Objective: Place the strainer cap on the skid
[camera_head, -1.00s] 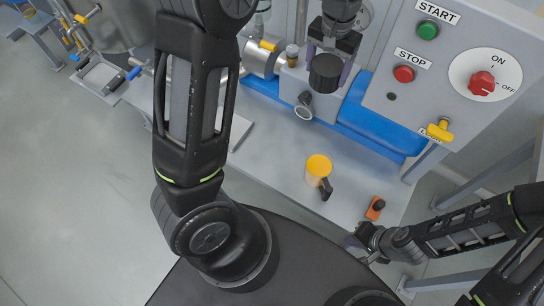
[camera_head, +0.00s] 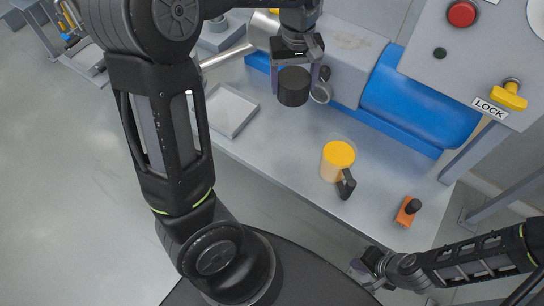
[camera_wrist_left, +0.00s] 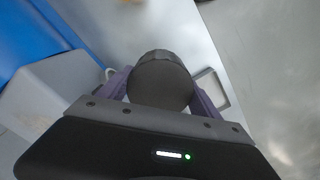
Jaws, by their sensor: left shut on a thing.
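The strainer cap (camera_head: 293,87) is a short black cylinder. It is held between the purple fingers of my left gripper (camera_head: 300,75). The cap also shows between the fingers in the left wrist view (camera_wrist_left: 160,82). It appears to be above the grey skid (camera_head: 290,145), clear of its surface. My right gripper (camera_head: 362,267) is low at the right, by the skid's front edge. Its fingers are too small and dark to read.
A pitcher with a yellow top (camera_head: 338,160) and black handle stands on the skid. An orange block with a black knob (camera_head: 408,212) is at its right. A shallow tray (camera_head: 228,110) lies left. A blue body (camera_head: 415,95) and a control panel stand behind.

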